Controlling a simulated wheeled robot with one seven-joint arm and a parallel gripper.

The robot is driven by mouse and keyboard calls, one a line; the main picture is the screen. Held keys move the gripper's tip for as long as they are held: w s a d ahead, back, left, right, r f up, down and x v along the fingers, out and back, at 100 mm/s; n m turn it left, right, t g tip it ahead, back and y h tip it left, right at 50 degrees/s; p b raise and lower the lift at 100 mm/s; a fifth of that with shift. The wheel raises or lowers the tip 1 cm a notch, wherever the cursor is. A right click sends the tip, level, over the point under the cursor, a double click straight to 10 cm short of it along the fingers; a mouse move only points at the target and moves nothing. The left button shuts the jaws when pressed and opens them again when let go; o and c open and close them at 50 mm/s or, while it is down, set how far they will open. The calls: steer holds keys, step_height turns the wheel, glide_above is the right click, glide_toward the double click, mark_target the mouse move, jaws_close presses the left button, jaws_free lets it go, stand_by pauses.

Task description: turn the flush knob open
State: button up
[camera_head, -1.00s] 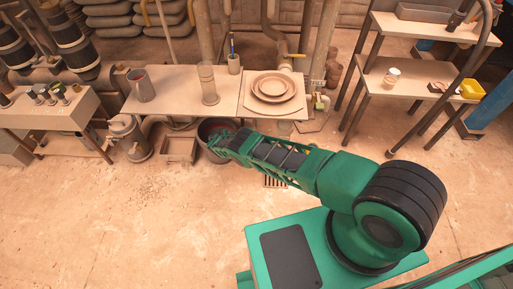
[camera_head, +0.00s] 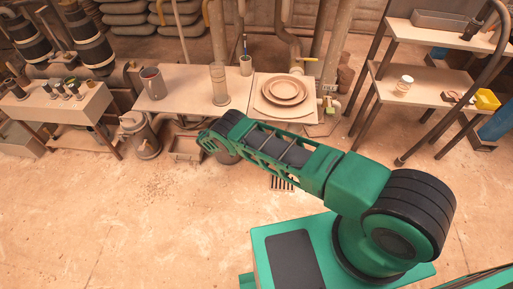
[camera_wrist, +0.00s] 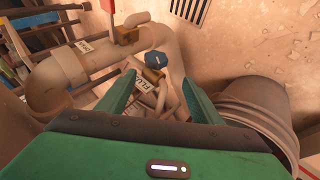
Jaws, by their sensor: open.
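In the wrist view, a white tag (camera_wrist: 140,86) with letters reading "FLU" hangs among small pipes between my fingers. A small brass-coloured fitting (camera_wrist: 152,75) sits beside it, and a blue knob (camera_wrist: 155,58) is just above. I cannot tell for sure which one is the flush knob. My gripper (camera_wrist: 158,92) is open and empty, with one green finger on each side of the tag and fitting. It does not visibly hold anything. In the head view the fingers cannot be made out at the far end of my arm.
A thick pipe (camera_wrist: 95,62) with a brown block (camera_wrist: 127,35) runs at the upper left in the wrist view. A grey bucket (camera_wrist: 252,102) stands close on the right. The front floor is clear.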

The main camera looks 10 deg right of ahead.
steer(key=shift+a+r, duration=0.1)
stand_by(0.3)
steer(key=s+d+r+m+t+y, duration=0.1)
steer(key=s+d+r+y, duration=0.2)
steer(key=d+y, duration=0.2)
steer(key=x, duration=1.1)
steer(key=shift+w+d, duration=0.15)
steer(key=shift+w, duration=0.15)
steer(key=shift+c, duration=0.7)
steer(key=c, duration=0.9)
